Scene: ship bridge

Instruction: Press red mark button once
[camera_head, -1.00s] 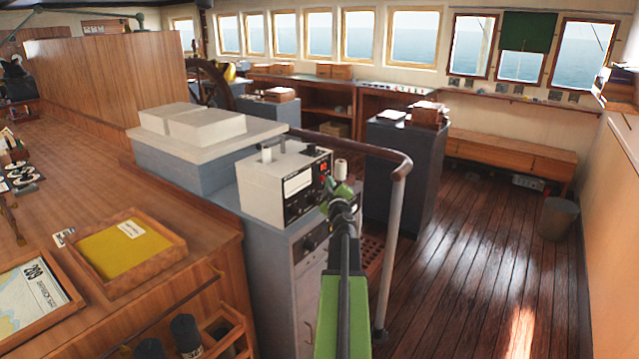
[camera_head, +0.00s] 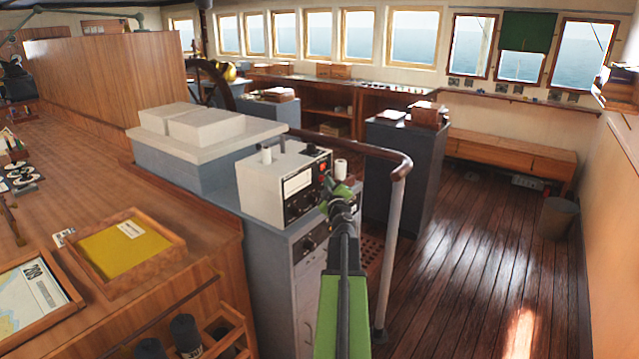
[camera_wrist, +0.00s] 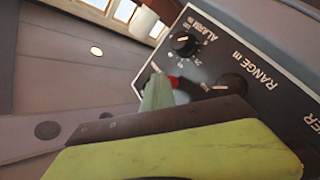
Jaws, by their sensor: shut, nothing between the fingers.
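The pale instrument box (camera_head: 277,185) stands on the grey cabinet, its dark front panel facing right. A small red spot (camera_head: 323,167) shows on that panel. In the wrist view, the dark panel (camera_wrist: 228,62) carries the words ALARM and RANGE, and a small red button (camera_wrist: 174,82) shows beside the fingertip, partly hidden by it. My gripper (camera_head: 338,190) is shut and empty, close in front of the panel. Its green-grey tip (camera_wrist: 157,95) overlaps the red button's edge in the wrist view; I cannot tell whether they touch.
A black knob (camera_wrist: 186,43) sits on the panel near the red button. A curved handrail (camera_head: 385,152) stands right of my arm. The grey cabinet (camera_head: 262,275) is to the left.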

